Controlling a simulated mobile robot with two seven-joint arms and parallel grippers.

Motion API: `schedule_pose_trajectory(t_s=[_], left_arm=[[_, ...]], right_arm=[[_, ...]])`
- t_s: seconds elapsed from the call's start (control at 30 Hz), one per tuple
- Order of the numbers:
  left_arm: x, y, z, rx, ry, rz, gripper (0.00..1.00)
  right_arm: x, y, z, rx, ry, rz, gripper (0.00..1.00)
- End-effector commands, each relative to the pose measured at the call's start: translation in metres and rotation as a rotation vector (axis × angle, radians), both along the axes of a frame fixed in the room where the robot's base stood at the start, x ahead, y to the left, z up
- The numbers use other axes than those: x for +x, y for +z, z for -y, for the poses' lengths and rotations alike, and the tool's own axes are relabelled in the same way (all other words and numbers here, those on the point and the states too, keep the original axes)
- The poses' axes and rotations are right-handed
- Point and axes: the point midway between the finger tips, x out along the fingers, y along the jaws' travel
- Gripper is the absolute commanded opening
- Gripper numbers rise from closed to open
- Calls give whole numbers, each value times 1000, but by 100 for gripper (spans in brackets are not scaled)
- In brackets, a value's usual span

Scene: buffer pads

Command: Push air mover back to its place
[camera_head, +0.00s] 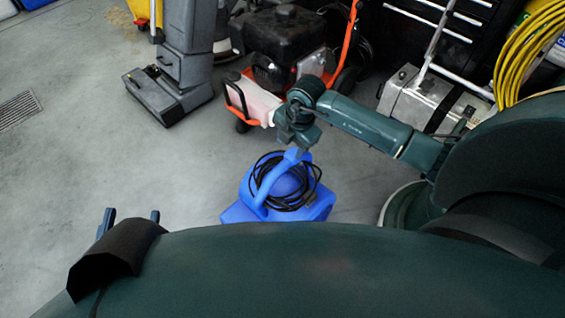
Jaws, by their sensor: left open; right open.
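The blue air mover (236,212) stands on the grey floor in the middle of the head view, with a black cable coiled around its top and a blue handle. My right gripper (297,153) is at the top of the handle, at the end of the green arm that comes in from the right. It is open; I cannot tell whether it touches the handle. My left gripper (130,216) is at the lower left, open and empty, well apart from the air mover. My own body hides the floor at the bottom of the view.
A pressure washer with a black engine (285,35) and orange frame stands behind the air mover. A grey floor machine (170,95) is at the upper left. A metal box (420,98) and yellow hose (520,50) are at the right. The floor at the left is clear.

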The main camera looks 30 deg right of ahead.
Motion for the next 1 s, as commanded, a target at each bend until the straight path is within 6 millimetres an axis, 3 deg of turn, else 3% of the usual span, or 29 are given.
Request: schedule_pose_trajectory(t_s=[0.03,0.3,0.5,0.7,1.0], left_arm=[[-1,-5,2,-1,-10,22,49],[3,-6,5,-68,-27,29,49],[3,-6,8,-113,-42,29,49],[4,-2,9,-131,-48,31,49],[5,-1,9,-134,-50,31,49]], right_arm=[[1,-14,-2,2,1,-3,49],[12,-72,-6,4,3,-1,49],[18,-101,-8,6,4,1,49],[21,-111,-9,4,4,2,49],[21,-112,-9,5,5,1,48]])
